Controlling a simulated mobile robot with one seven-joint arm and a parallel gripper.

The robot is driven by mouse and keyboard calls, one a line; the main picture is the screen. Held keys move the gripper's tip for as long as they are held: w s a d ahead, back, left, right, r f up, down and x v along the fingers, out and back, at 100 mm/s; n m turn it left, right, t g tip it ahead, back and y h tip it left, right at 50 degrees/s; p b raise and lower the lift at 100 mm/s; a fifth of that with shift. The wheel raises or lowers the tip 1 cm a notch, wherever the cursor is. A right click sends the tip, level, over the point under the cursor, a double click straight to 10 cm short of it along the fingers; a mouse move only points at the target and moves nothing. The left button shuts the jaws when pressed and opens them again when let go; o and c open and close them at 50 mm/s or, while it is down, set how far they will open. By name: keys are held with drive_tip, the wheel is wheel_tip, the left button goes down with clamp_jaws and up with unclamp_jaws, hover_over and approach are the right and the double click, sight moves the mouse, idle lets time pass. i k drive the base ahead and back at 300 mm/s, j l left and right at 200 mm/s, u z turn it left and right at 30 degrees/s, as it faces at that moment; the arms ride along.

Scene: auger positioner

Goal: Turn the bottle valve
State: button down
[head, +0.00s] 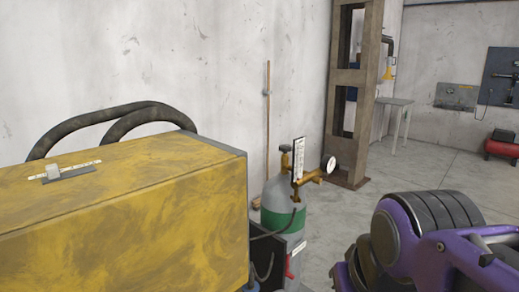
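The gas bottle (283,218) stands upright in the lower middle, grey with a green band, just right of a large yellow machine. Brass fittings sit on its top. A small brown knob (285,149), which looks like the bottle valve, is at the upper left of the fittings, partly behind a white scale plate (298,161). A round white gauge (331,165) is on the right of the fittings. My purple and black arm fills the lower right corner, apart from the bottle in the picture. My gripper's fingers do not show.
The yellow machine (120,200) fills the lower left, with black hoses (105,118) behind it. A thin hose hangs from the bottle. A brown steel column (352,100) stands behind, right of the bottle. Grey floor (345,212) is open between the bottle and my arm.

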sight(284, 148)
drive_tip(key=k+j+z, duration=0.1)
drive_tip(key=z, duration=0.9)
drive_tip(key=i+l, duration=0.1)
drive_tip(key=l, duration=0.3)
drive_tip(key=i+l+z, duration=0.1)
drive_tip(key=l, duration=0.25)
drive_tip(key=i+l+z, duration=0.35)
drive_tip(key=i+l, duration=0.4)
drive_tip(key=i, duration=0.5)
drive_tip(key=i+l+z, duration=0.1)
drive_tip(key=i, duration=0.45)
drive_tip(key=i+u, duration=0.55)
drive_tip(key=u, duration=0.15)
drive_tip(key=i+l+u, duration=0.1)
drive_tip(key=i+u, duration=0.35)
drive_tip(key=u, duration=0.3)
drive_tip(key=i+u, duration=0.15)
drive_tip(key=u, duration=0.3)
drive_tip(key=i+u, duration=0.1)
drive_tip(key=u, duration=0.3)
drive_tip(key=i+u, duration=0.2)
drive_tip(key=u, duration=0.2)
drive_tip(key=i+u, duration=0.15)
drive_tip(key=u, duration=0.2)
drive_tip(key=i+l+u, duration=0.15)
drive_tip(key=u, duration=0.25)
